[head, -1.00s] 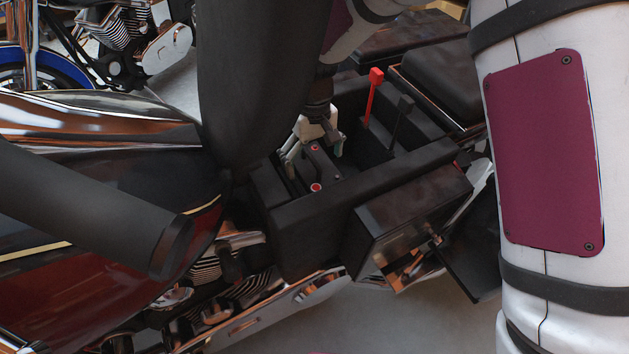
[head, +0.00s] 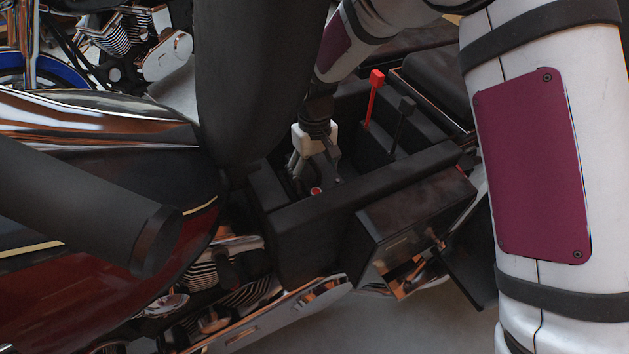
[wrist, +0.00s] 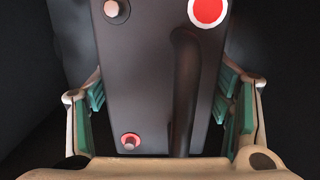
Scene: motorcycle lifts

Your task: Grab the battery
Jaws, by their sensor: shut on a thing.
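The battery (head: 317,191) sits inside the black open-topped box (head: 368,187) on the motorcycle, mostly hidden by my gripper in the head view. The wrist view shows the dark grey top of the battery (wrist: 150,75), with a black handle, a large red-and-white disc and metal terminals, one ringed in red. My gripper (head: 316,178) reaches down into the box from above. Its green-padded fingers stand on both sides of the battery in the wrist view (wrist: 165,100) and are shut on it. The battery's underside is hidden.
A red-ended lead (head: 374,95) and a black-ended lead (head: 402,122) stick up in the box, right of my gripper. The box walls are close around the gripper. A dark side case (head: 415,215) hangs in front. The tank (head: 110,170) is at left.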

